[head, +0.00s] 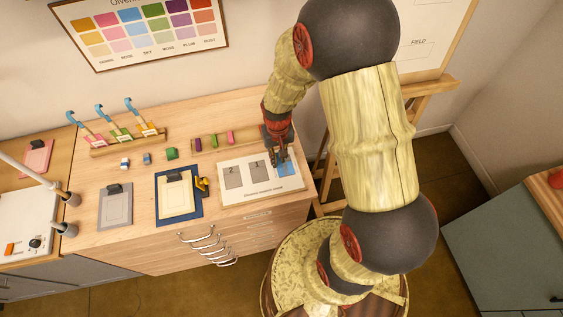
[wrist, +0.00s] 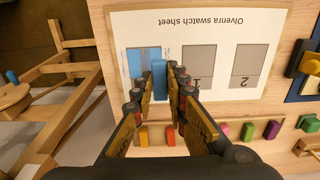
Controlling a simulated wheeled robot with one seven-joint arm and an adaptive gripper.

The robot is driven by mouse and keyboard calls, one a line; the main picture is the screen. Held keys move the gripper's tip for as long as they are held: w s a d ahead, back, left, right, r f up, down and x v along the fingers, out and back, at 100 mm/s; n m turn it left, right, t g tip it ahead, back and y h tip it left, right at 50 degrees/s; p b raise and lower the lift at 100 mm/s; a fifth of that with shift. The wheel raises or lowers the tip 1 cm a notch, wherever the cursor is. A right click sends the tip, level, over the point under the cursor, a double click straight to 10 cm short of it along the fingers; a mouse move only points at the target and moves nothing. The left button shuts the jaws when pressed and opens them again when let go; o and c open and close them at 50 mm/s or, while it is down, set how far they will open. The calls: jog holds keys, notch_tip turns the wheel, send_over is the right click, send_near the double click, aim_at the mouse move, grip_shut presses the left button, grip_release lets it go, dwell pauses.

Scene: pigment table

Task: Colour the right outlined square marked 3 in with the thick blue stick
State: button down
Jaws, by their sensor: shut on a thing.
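The swatch sheet (head: 235,195) lies near the right end of the wooden table; it also shows upside down in the wrist view (wrist: 230,20). Grey squares marked 2 (wrist: 248,65) and 1 (wrist: 199,58) sit beside the right square (wrist: 141,63), which shows broad blue colour over most of its visible area. Its number cannot be seen. My gripper (head: 280,158) is over this square, shut on a thick blue stick (wrist: 159,78). The stick stands roughly upright over the square's inner side and hides part of it. Whether its tip touches the paper cannot be told.
Several coloured sticks, among them green (wrist: 247,130) and red (wrist: 170,136), lie in a row behind the sheet. A blue-backed clipboard (head: 161,213) and a grey clipboard (head: 115,222) lie to the left. An easel (head: 432,92) stands past the table's right edge.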

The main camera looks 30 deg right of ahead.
send_over(283, 170)
jog(key=d, duration=0.2)
jog(key=shift+s+d+f+b, duration=0.1)
jog(key=shift+s+f+b, duration=0.1)
jog(key=shift+f+b, duration=1)
jog(key=shift+s+d+f+b, duration=0.1)
jog(key=shift+s+f+b, duration=0.1)
jog(key=shift+f+b, duration=0.95)
jog(key=shift+f+b, duration=0.35)
jog(key=shift+f, duration=0.75)
jog(key=shift+a, duration=0.2)
jog(key=shift+w+a+r, duration=0.1)
jog(key=shift+w+a, duration=0.1)
jog(key=shift+a, duration=0.45)
jog(key=shift+w+a, duration=0.2)
jog(key=shift+a, duration=0.4)
jog(key=shift+d, duration=0.15)
